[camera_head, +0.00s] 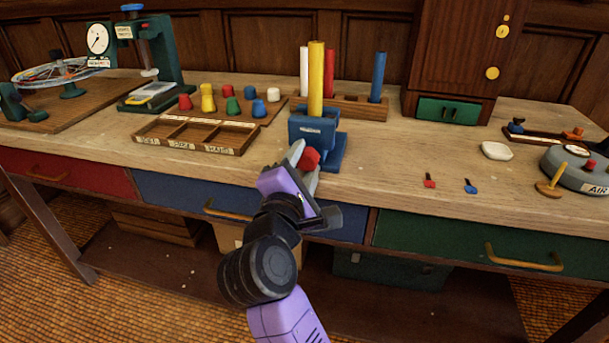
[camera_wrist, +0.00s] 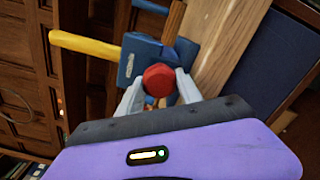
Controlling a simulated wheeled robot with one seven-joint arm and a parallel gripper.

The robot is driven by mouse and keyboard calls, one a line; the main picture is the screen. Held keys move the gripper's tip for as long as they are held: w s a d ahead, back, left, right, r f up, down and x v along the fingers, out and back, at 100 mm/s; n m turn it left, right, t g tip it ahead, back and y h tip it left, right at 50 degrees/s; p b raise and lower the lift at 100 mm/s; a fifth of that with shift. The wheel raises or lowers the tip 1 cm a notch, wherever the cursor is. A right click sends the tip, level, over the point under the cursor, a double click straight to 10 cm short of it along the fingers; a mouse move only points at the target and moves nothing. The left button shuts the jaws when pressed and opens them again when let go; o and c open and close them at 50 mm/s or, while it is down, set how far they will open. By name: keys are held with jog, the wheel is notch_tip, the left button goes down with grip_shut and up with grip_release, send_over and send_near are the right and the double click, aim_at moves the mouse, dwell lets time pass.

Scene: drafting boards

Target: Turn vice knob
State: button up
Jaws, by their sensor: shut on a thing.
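The blue vice (camera_head: 318,133) stands at the front edge of the wooden bench, and it also shows in the wrist view (camera_wrist: 138,58). A yellow rod (camera_head: 316,80) stands upright in it. The red vice knob (camera_head: 309,159) is on the vice's front side, facing me. My gripper (camera_head: 303,158) reaches up to it from the front. In the wrist view my gripper (camera_wrist: 158,88) has its two grey fingers on either side of the red knob (camera_wrist: 159,80), shut on it. The knob's far side is hidden.
A rack with white, red and blue rods (camera_head: 345,106) stands behind the vice. A sorting tray (camera_head: 195,134) and several coloured pegs lie to the left. Small red and blue pieces (camera_head: 470,186) lie to the right. Closed drawers (camera_head: 160,196) sit below the bench top.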

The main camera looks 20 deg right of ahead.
jog(key=shift+f+m+b, duration=0.25)
jog(key=shift+m+b, duration=0.35)
jog(key=shift+b, duration=0.05)
jog(key=shift+r+m, duration=0.15)
jog(key=shift+m, duration=0.15)
jog(key=o, duration=1.4)
jog(key=shift+c, duration=0.2)
jog(key=v, duration=0.8)
jog(key=shift+w+r, duration=0.1)
